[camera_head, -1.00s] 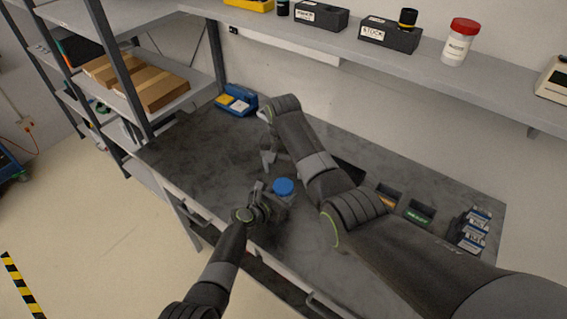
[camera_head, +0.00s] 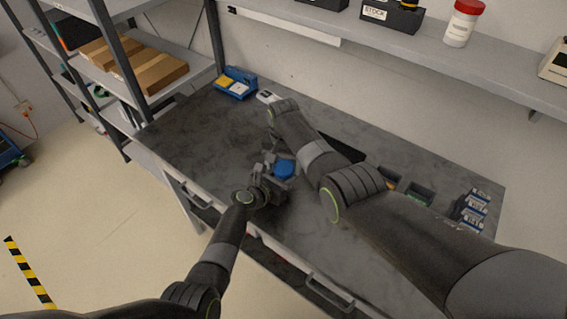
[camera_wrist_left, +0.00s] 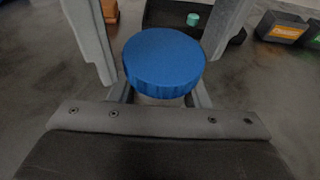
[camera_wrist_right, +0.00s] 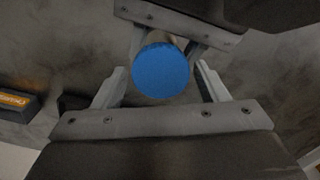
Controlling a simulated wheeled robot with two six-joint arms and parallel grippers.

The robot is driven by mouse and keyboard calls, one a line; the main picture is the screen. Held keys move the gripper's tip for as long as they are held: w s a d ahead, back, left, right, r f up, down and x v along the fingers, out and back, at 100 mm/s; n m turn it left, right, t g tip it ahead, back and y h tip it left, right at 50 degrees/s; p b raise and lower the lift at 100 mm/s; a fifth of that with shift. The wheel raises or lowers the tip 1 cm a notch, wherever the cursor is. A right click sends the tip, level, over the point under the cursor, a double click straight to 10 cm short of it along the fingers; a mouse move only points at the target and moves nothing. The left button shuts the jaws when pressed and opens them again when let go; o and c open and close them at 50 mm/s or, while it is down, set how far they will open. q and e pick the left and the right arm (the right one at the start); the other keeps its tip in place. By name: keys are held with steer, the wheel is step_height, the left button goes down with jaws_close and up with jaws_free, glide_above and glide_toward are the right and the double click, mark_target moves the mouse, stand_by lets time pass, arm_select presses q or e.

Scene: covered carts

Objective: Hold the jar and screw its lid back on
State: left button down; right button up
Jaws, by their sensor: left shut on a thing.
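The blue lid (camera_head: 284,169) sits on top of the jar, whose body is mostly hidden by my left gripper. My left gripper (camera_head: 270,181) is shut on the jar above the grey worktop. In the left wrist view the lid (camera_wrist_left: 163,62) is between the fingers, with a little of the jar under it. My right gripper (camera_wrist_right: 160,88) is open, with the lid (camera_wrist_right: 161,71) in front of and between its fingers in the right wrist view. I cannot tell whether the fingers touch it, or how tightly the lid sits.
The worktop (camera_head: 200,130) is clear on the left. A blue holder (camera_head: 236,84) stands at the back, and bins (camera_head: 418,194) and small labelled boxes (camera_head: 472,210) at the right. In the left wrist view, a small teal piece (camera_wrist_left: 193,19) lies in a dark tray (camera_wrist_left: 160,14).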

steer(key=c, duration=0.8)
steer(key=o, duration=1.1)
steer(key=shift+o, duration=0.2)
step_height(320, 180, up, 12)
arm_select(q)
steer(key=c, duration=0.7)
jaws_free()
